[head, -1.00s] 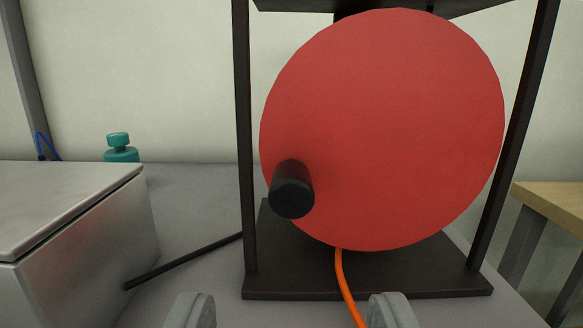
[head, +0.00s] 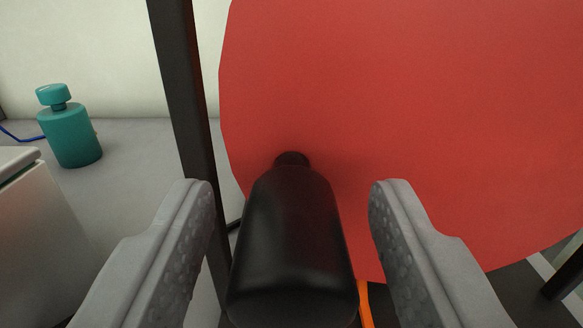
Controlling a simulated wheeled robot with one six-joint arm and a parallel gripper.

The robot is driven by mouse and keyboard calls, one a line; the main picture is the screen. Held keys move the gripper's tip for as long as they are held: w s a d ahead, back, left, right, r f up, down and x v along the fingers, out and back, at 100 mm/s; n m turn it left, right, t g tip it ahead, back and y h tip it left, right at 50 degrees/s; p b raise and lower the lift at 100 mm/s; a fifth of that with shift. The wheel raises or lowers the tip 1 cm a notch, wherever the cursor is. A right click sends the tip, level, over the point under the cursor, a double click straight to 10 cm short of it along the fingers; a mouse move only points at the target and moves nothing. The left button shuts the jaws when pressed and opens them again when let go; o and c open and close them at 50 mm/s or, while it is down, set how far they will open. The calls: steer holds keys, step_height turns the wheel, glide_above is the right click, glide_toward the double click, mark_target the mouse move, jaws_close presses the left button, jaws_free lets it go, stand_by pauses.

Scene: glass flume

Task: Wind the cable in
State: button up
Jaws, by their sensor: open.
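The cable reel is a large red disc (head: 430,120) that fills the right of the head view. Its black crank handle (head: 292,240) sticks out from the disc toward me. My gripper (head: 292,190) is open, with one grey finger on each side of the handle and a gap on both sides. The orange cable (head: 366,303) shows as a short piece below the disc, right of the handle. The rest of the cable is hidden.
A dark frame post (head: 187,110) of the reel stands just left of the disc, close to my left finger. A teal bottle (head: 70,135) stands on the grey surface (head: 125,180) at left. A pale metal box (head: 35,235) is at lower left.

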steer(key=shift+w, duration=0.3)
steer(key=shift+c, duration=0.2)
jaws_close()
steer(key=shift+d+f+n, duration=0.35)
steer(key=shift+f+n, duration=0.45)
steer(key=shift+n, duration=0.35)
steer(key=shift+d+f+n, duration=0.3)
steer(key=shift+f+n, duration=0.5)
steer(key=shift+n, duration=0.35)
steer(key=shift+o, duration=0.2)
jaws_free()
steer(key=s, duration=1.7)
steer(key=shift+s, duration=0.25)
